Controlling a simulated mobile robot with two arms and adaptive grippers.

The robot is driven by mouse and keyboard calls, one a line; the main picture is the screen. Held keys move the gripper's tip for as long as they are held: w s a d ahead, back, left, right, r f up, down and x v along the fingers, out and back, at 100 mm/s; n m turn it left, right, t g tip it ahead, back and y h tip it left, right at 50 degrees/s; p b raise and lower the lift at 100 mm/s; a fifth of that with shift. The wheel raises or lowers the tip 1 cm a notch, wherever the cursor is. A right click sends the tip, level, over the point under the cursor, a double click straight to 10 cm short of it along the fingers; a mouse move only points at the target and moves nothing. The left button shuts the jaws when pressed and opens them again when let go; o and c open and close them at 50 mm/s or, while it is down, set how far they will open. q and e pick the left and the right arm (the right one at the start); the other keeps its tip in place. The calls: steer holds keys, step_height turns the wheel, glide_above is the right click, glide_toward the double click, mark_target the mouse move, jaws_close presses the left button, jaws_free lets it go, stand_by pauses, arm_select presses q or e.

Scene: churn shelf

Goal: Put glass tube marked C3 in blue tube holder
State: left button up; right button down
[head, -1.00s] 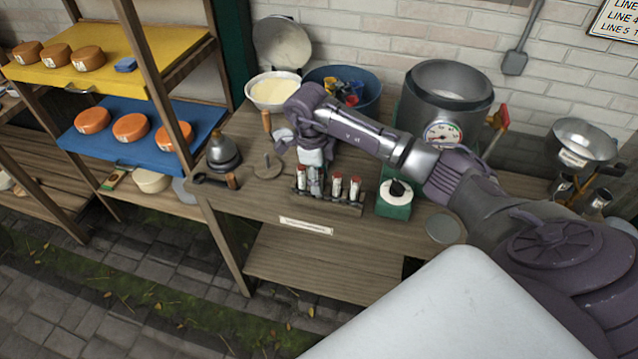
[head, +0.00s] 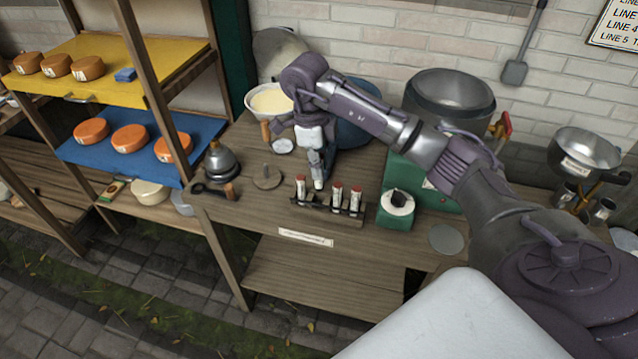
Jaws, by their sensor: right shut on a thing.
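Several glass tubes with red caps and white labels stand in a dark rack (head: 345,210) on the wooden bench. One tube (head: 300,190) is at the left end, and two more (head: 337,194) (head: 354,199) stand to the right. Their labels are too small to read, so I cannot tell which is C3. My right gripper (head: 318,176) points down over the rack, between the left tube and the other two. It is shut on a glass tube, mostly hidden by its fingers. I cannot make out a blue tube holder. My left gripper is out of view.
A green box with a white top (head: 396,207) stands right of the rack. A metal bell (head: 221,158) and a spindle on a round base (head: 267,178) stand left. Behind are a cream bowl (head: 268,101), a blue tub (head: 352,133) and a large metal pot (head: 448,105).

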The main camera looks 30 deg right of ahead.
steer(key=shift+r, duration=1.25)
